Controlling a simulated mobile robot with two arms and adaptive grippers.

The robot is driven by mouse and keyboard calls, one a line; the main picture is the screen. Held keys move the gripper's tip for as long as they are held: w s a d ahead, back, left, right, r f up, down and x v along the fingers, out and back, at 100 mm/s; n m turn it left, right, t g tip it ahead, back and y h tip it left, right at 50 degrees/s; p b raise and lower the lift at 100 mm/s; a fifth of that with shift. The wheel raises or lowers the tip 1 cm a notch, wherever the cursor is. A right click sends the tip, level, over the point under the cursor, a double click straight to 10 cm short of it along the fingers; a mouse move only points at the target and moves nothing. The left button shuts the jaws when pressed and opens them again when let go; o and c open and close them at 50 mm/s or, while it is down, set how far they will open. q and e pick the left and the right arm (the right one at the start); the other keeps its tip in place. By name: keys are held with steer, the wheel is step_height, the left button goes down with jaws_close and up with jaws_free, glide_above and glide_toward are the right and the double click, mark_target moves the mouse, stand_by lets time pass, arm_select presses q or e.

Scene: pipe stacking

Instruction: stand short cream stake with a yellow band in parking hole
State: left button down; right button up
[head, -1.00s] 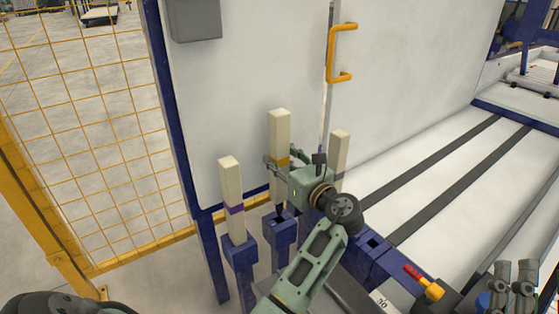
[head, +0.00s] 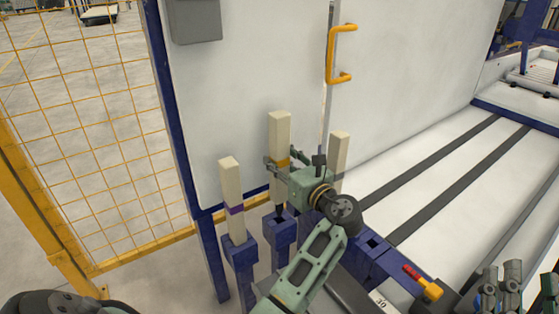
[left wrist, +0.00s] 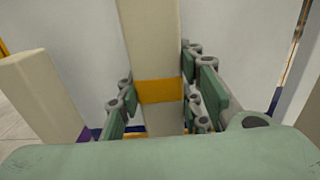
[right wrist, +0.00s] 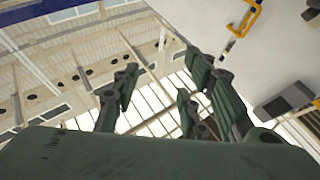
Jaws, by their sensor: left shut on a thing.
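The cream stake with a yellow band (head: 279,135) stands upright in the head view, and its yellow band (left wrist: 160,91) shows between the fingers in the left wrist view. My left gripper (head: 282,165) is shut on it around the band. The stake is above a blue post with a square hole (head: 280,226); its lower end is partly hidden, and I cannot tell whether it is inside the hole. My right gripper (right wrist: 160,105) is open and empty; its fingers also show at the lower right of the head view (head: 500,285).
A cream stake with a purple band (head: 231,185) stands in a blue post to the left. Another cream stake (head: 340,150) stands just right of my left gripper. An empty square hole (head: 372,244) lies further right. A white panel (head: 245,75) rises behind.

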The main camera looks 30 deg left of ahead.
arm_select(q)
steer(key=shift+p, duration=0.3)
arm_select(e)
steer(key=shift+w+f+g+h, duration=0.3)
steer(key=shift+f+g, duration=0.2)
steer(key=shift+f, duration=0.35)
steer(key=shift+w+f+g+h, duration=0.25)
steer(key=shift+f+g, duration=0.25)
steer(key=shift+f, duration=0.35)
arm_select(q)
steer(key=shift+f, duration=0.1)
steer(key=shift+f+p, duration=0.2)
steer(key=shift+p, duration=0.25)
arm_select(e)
steer(key=shift+w+d+f+g+h, duration=0.15)
steer(key=shift+f+g, duration=0.2)
steer(key=shift+f, duration=0.3)
steer(key=shift+w+f+g, duration=0.1)
steer(key=shift+f+g, duration=0.3)
steer(key=shift+f, duration=0.25)
steer(key=shift+w+d+f+g+h, duration=0.15)
steer(key=shift+f+g, duration=0.2)
steer(key=shift+f, duration=0.3)
arm_select(q)
steer(key=shift+f, duration=0.1)
steer(key=shift+f, duration=0.95)
arm_select(e)
steer(key=shift+s+a+r+t, duration=0.15)
steer(key=shift+r+t, duration=0.35)
steer(key=shift+r, duration=0.4)
